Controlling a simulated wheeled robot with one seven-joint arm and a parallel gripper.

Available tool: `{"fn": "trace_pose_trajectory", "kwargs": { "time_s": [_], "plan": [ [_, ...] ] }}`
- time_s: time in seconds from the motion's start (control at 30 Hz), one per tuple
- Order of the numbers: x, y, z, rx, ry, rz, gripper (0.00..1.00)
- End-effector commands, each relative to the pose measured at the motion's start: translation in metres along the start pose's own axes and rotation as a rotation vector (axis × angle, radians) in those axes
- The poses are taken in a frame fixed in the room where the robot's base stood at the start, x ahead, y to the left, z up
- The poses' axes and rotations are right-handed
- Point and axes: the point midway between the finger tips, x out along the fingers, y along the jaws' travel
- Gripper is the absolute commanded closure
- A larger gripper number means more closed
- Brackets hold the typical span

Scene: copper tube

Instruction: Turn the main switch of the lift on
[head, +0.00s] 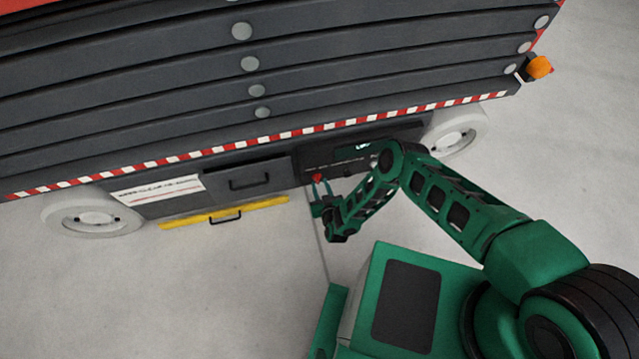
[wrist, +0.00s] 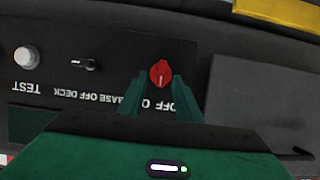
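The main switch is a small red rotary knob (wrist: 161,74) on the dark control panel (wrist: 105,60) of the lift (head: 300,100). In the head view the red knob (head: 317,178) shows low on the lift's side. My gripper (wrist: 158,85) is open, with one finger to each side of the knob and the tips close to its lower part. I cannot tell whether they touch it. In the head view my gripper (head: 321,188) reaches up to the panel. The lettering near the knob is upside down in the wrist view and partly hidden by my fingers.
A white TEST button (wrist: 26,57) and a small black key-like switch (wrist: 84,64) sit left of the knob in the wrist view. A drawer-like box with a handle (head: 248,183) and a yellow bar (head: 250,209) lie left of the panel in the head view. Open floor (head: 230,290) lies in front.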

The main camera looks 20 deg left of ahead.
Motion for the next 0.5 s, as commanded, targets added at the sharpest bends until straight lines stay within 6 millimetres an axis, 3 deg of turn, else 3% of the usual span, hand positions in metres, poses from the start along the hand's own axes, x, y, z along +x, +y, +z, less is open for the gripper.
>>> {"fn": "trace_pose_trajectory", "kwargs": {
  "time_s": [0.2,0.5],
  "plan": [
    [0.02,-0.002,0.0,0.0,0.0,-0.001,0.69],
    [0.025,-0.002,0.0,-0.001,-0.001,-0.002,0.69]
  ]
}}
